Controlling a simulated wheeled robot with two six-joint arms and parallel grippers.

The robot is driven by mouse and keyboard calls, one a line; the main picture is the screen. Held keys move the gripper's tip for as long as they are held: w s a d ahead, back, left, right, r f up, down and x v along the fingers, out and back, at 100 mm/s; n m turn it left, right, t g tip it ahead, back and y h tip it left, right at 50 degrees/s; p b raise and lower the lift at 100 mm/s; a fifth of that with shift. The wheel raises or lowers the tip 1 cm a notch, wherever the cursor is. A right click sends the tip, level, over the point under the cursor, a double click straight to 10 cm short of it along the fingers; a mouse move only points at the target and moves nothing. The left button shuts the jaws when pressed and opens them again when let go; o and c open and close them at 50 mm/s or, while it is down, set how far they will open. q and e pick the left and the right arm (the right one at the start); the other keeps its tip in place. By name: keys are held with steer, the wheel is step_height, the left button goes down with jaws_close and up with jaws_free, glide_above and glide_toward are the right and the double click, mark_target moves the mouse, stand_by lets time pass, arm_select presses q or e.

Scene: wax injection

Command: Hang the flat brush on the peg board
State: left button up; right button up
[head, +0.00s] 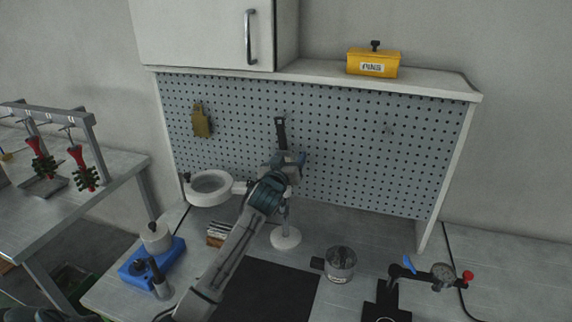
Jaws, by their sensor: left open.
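A dark, narrow handle, which I take to be the flat brush (281,131), stands upright against the peg board (340,155), its top at a peg. Its lower part is hidden behind my left gripper (284,154). My left gripper is open, right at the lower end of this handle; whether it touches the handle I cannot tell. My right gripper is not in view.
An olive-brown flat tool (202,122) hangs at the board's left. A bare peg (388,128) shows at the right. Below stand a white ring lamp (210,188), a glass jar (340,264), a blue block (150,262) and a dial gauge (443,274). A yellow box (373,62) sits on the shelf.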

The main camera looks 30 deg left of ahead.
arm_select(q)
steer(key=shift+s+d+f, duration=0.1)
steer(key=shift+s+f, duration=0.05)
steer(key=shift+s, duration=0.25)
steer(key=b+v, duration=0.3)
steer(key=v, duration=0.6)
steer(key=shift+s, duration=0.4)
